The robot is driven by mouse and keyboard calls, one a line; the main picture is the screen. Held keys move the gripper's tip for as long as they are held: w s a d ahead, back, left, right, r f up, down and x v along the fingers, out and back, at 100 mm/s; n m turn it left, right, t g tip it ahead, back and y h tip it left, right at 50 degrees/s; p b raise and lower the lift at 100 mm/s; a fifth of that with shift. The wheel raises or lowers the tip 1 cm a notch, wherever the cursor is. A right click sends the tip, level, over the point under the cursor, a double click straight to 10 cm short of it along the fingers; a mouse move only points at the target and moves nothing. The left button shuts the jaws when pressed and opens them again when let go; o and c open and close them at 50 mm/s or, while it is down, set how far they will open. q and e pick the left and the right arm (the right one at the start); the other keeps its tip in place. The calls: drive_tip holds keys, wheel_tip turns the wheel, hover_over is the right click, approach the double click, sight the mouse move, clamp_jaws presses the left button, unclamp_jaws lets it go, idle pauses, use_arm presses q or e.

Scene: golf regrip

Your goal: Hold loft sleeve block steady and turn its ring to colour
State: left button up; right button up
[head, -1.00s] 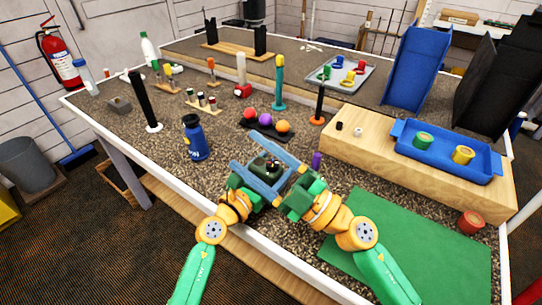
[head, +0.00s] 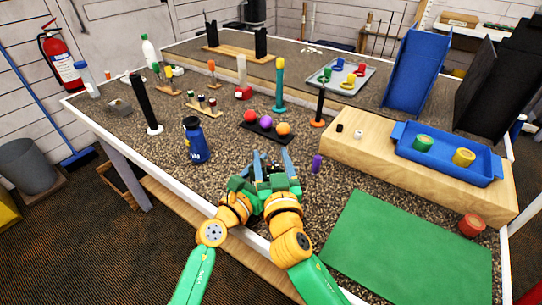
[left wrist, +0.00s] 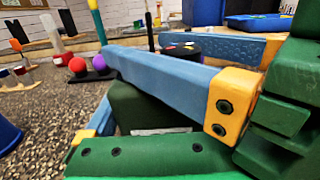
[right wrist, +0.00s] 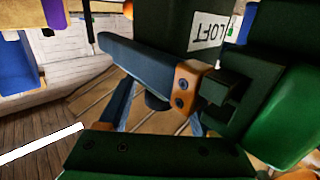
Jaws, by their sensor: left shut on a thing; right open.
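The loft sleeve block is a dark green block (left wrist: 145,104) held between the blue fingers of my left gripper (left wrist: 110,86). In the right wrist view the block (right wrist: 165,22) shows an upside-down LOFT label. A dark round ring (left wrist: 182,46) with small coloured marks on top shows just behind the left gripper's upper finger. My right gripper (right wrist: 110,80) is open beside the block, and a dark round part shows between its fingers. Whether the fingers touch it I cannot tell. In the head view the two grippers crowd together and mostly hide block and ring.
A purple upright piece (head: 316,163) stands just right of the grippers. A blue bottle (head: 195,142) is to the left, and a tray of coloured balls (head: 266,127) lies behind. A green mat (head: 405,250) lies bare at the right front, before a wooden riser (head: 350,155).

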drive_tip(key=shift+w, duration=0.35)
clamp_jaws()
drive_tip(key=shift+y, duration=0.3)
